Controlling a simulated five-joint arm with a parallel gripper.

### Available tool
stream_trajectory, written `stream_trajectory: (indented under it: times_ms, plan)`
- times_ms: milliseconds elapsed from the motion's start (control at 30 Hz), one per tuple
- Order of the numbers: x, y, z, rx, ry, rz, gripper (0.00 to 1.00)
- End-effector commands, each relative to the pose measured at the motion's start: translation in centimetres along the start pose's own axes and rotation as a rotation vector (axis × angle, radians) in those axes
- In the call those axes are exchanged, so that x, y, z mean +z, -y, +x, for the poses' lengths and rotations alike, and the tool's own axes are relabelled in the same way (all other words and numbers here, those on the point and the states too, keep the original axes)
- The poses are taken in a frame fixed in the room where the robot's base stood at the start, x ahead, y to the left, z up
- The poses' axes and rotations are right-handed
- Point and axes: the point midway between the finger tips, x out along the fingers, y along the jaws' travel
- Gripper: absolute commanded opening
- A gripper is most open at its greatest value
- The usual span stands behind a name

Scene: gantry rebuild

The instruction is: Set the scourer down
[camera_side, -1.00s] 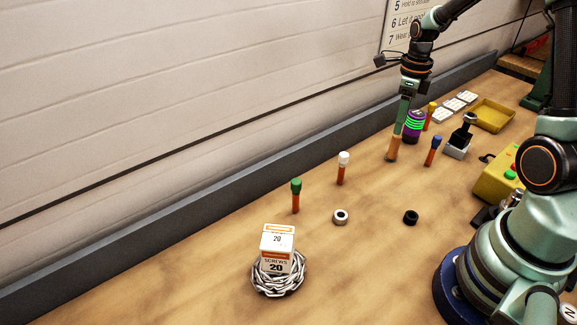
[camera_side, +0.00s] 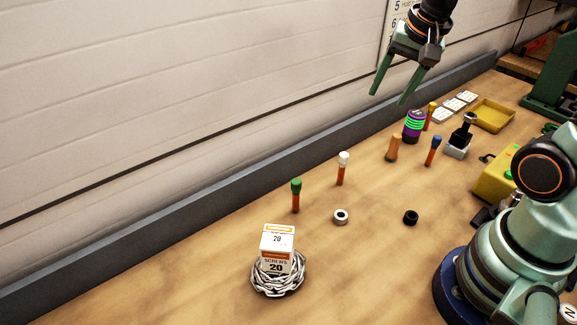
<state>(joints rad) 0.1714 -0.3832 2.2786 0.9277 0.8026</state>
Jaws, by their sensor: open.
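The scourer (camera_side: 277,288) looks like a round coil of silvery metal strands and lies on the bench at the front. A white and orange screws box (camera_side: 278,246) stands upright on or in it and hides its middle. My gripper (camera_side: 388,98) is open and empty, high above the bench at the upper right, well apart from the scourer. Its two green fingers point down and to the left.
Green-topped (camera_side: 296,195), white-topped (camera_side: 343,168) and blue-topped (camera_side: 433,151) pegs stand upright. A silver ring (camera_side: 340,217) and a black ring (camera_side: 410,217) lie nearby. A purple-green can (camera_side: 413,126) and a yellow tray (camera_side: 492,115) are farther back.

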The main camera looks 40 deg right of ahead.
Motion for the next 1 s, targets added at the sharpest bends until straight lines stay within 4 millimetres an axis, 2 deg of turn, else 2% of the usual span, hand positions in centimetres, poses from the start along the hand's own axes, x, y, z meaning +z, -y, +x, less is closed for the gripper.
stream_trajectory:
  times_ms: [100, 200, 300, 400, 567, 1000]
  plan:
    - [2.6, 0.5, -1.5, -0.063, -0.041, -0.357, 0.59]
    - [4.2, 0.6, -2.2, -0.098, -0.078, -0.611, 0.59]
    - [5.3, 0.6, -2.6, -0.121, -0.11, -0.797, 0.59]
    - [6.0, 0.6, -2.8, -0.132, -0.13, -0.91, 0.59]
    - [6.3, 0.5, -2.9, -0.135, -0.138, -0.964, 0.59]
    - [6.2, 0.5, -2.9, -0.135, -0.138, -0.959, 0.59]
